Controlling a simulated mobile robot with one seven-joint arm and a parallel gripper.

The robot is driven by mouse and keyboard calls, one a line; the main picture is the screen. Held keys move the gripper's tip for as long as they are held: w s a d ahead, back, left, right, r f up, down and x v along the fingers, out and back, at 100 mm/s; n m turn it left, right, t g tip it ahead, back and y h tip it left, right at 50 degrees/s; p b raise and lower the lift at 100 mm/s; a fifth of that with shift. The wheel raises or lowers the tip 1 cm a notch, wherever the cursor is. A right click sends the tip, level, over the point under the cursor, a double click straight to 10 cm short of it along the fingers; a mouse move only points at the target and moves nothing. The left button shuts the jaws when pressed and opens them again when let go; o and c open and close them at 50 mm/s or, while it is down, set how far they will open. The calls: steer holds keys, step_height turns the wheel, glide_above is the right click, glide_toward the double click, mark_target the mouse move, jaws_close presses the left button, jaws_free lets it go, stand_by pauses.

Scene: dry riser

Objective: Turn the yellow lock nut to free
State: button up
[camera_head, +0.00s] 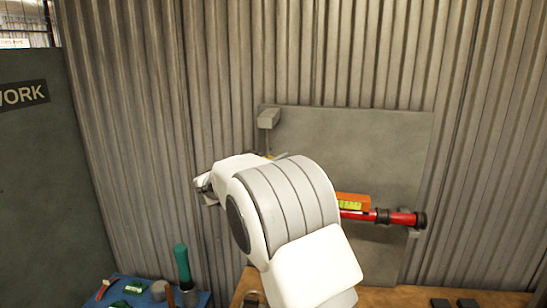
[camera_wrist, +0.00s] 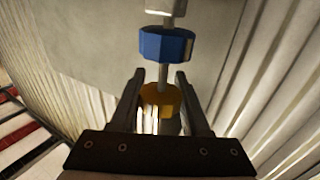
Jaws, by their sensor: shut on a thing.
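The yellow lock nut (camera_wrist: 160,97) sits on a thin metal rod between the two fingers of my gripper (camera_wrist: 160,80) in the wrist view. My gripper is shut on it, one finger on each side. A blue faceted nut (camera_wrist: 166,45) is on the same rod, beyond the fingertips and apart from them. In the head view my white arm covers the gripper and most of the rod. Only a small yellow bit (camera_head: 269,157) shows above the arm, and I cannot tell if it is the nut.
A grey panel (camera_head: 375,135) stands against the corrugated wall. A red pipe (camera_head: 401,218) with an orange block (camera_head: 352,200) on it runs right of my arm. Below are a wooden bench (camera_head: 390,297) and a blue surface (camera_head: 130,285) with a green-handled tool (camera_head: 182,264).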

jaws_close()
